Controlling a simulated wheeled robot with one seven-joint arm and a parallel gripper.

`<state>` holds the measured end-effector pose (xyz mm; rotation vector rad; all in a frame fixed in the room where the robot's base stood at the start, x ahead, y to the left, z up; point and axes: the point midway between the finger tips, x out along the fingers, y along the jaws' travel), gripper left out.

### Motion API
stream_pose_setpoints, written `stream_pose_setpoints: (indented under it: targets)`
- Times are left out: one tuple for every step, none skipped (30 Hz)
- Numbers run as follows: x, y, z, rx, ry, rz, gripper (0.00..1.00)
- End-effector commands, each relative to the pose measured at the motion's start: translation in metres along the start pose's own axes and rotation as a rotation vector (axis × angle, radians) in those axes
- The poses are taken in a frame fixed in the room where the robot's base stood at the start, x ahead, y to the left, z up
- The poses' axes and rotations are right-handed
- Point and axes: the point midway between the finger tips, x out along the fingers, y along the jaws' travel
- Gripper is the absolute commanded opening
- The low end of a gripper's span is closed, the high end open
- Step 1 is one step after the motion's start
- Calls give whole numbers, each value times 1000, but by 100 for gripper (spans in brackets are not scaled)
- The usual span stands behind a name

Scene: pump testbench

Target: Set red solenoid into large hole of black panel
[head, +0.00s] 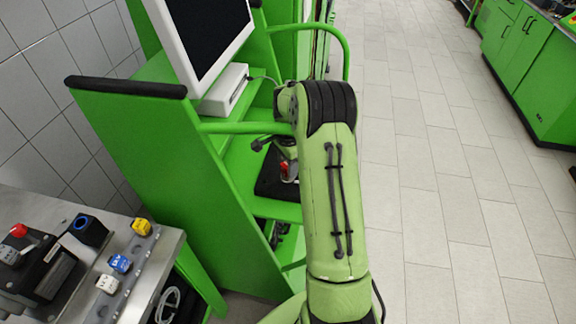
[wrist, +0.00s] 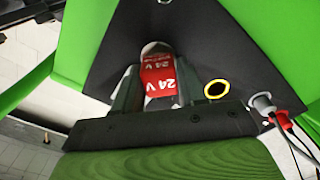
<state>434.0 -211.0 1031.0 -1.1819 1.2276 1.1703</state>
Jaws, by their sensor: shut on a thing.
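The red solenoid (wrist: 160,74), marked 24 V, is between the two fingers of my gripper (wrist: 157,88) in the wrist view. My gripper is shut on it. The black panel (wrist: 205,45) lies behind them, with a yellow-rimmed hole (wrist: 216,89) just right of the fingers. The solenoid's lower end and any large hole under it are hidden, so I cannot tell whether it touches the panel. In the head view the red solenoid (head: 290,168) shows small, at the black panel (head: 268,187) on the green bench, partly behind my arm.
The green bench frame (head: 140,140) and a monitor (head: 205,35) are left of my arm. A metal table (head: 150,275) holds blue, yellow and white parts. The floor at right is clear.

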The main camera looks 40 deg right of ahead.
Motion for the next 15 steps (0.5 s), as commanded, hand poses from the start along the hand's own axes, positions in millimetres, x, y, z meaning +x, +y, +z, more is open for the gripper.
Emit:
stream_pose_setpoints:
  targets:
    - [6,2,1,0,-4,8,19]
    - [6,2,1,0,-4,9,19]
    - [7,2,1,0,-4,9,19]
    - [8,2,1,0,-5,10,19]
    - [8,2,1,0,-5,11,19]
    - [9,3,1,0,-5,12,19]
    - [9,3,1,0,-5,13,19]
    - [9,3,1,0,-5,13,19]
    - [10,3,1,0,-5,13,19]
    - [10,3,1,0,-5,14,19]
    - [10,3,1,0,-5,14,19]
    - [10,4,1,1,-5,14,19]
    - [10,4,1,1,-5,14,19]
    - [10,4,1,1,-5,14,19]
    - [10,4,1,1,-5,15,44]
